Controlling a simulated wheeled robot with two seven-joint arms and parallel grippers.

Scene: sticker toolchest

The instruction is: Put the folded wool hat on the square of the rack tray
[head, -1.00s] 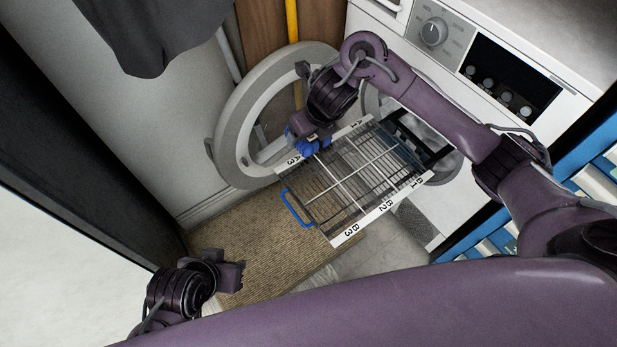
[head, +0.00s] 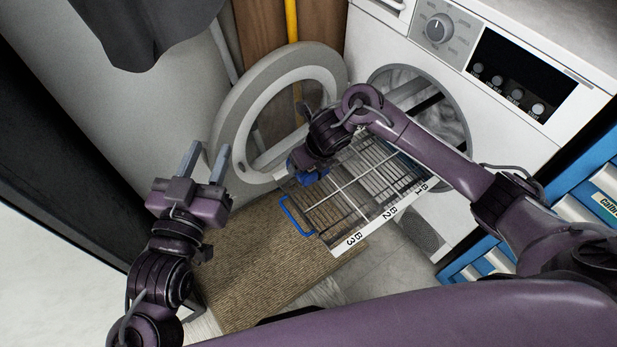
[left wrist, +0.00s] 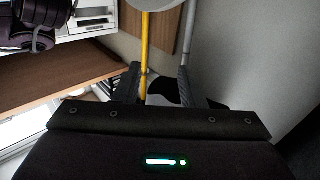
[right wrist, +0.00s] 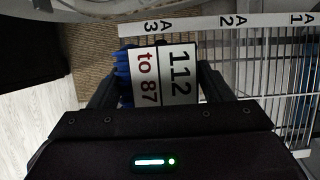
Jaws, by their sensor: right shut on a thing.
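The rack tray (head: 385,217) is a wire rack with white label strips and a blue front handle, sticking out before the washer opening. B1, B2 and B3 read along its near strip; the right wrist view shows A3, A2 and A1 on the other strip (right wrist: 190,28). My right gripper (head: 312,178) is shut on a blue ribbed bundle, apparently the folded wool hat (right wrist: 124,75), over the A3 end. A white label reading "112 to 87" covers much of the hat, so contact with the rack cannot be told. My left gripper (head: 205,160) is open and empty, left of the rack.
The round washer door (head: 235,125) stands open just behind and left of the rack. A woven mat (head: 255,265) lies on the floor below. A dark cloth (head: 140,35) hangs at upper left, and blue drawers (head: 590,195) stand at right.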

